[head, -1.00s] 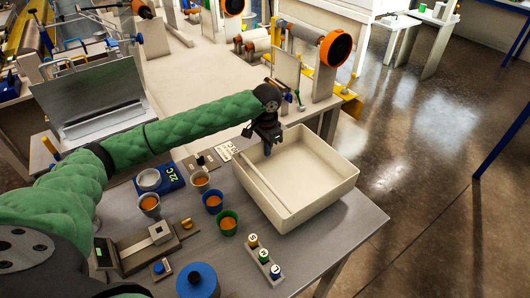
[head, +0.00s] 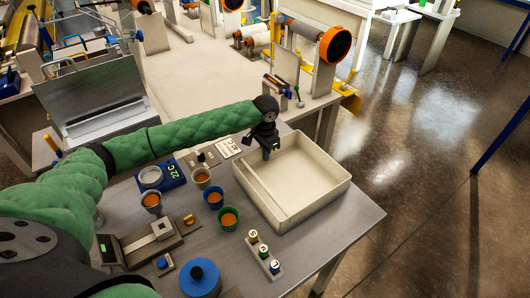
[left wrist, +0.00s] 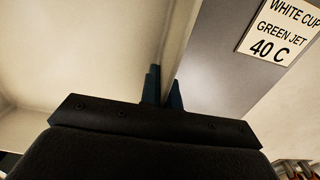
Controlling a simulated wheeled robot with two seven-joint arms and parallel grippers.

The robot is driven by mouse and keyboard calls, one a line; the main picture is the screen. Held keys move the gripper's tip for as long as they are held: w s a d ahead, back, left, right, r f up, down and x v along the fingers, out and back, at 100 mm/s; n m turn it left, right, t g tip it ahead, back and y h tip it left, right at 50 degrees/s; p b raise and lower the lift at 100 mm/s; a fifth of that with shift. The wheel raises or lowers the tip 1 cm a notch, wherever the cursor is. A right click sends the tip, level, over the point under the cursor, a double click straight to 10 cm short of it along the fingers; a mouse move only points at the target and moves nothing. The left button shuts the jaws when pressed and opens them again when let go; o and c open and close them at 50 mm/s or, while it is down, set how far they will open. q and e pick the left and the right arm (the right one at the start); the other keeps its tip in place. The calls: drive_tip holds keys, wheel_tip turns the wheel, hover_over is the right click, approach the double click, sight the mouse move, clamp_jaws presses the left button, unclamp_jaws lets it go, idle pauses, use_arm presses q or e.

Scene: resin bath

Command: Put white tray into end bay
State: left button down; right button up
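The white tray (head: 316,205) is a wide, shallow open box at the right end of the grey table. My left gripper (head: 267,153) is at its far left wall, pointing down. In the left wrist view the two dark fingers (left wrist: 163,88) straddle the tray's wall (left wrist: 181,38), one on each side, and appear closed on it. The tray looks empty and level, low over or on the table; its contact underneath is hidden. I cannot pick out the end bay with certainty. My right gripper is not in view.
Left of the tray stand cups of orange liquid, including a blue cup (head: 213,196) and a green cup (head: 228,219). A block with several round buttons (head: 263,252) lies close to its front corner. A sign (left wrist: 273,30) lies beside the tray. Floor lies beyond the right table edge.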

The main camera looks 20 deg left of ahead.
use_arm(q)
drive_tip(key=c, duration=1.6)
unclamp_jaws()
drive_tip(key=shift+c, duration=0.2)
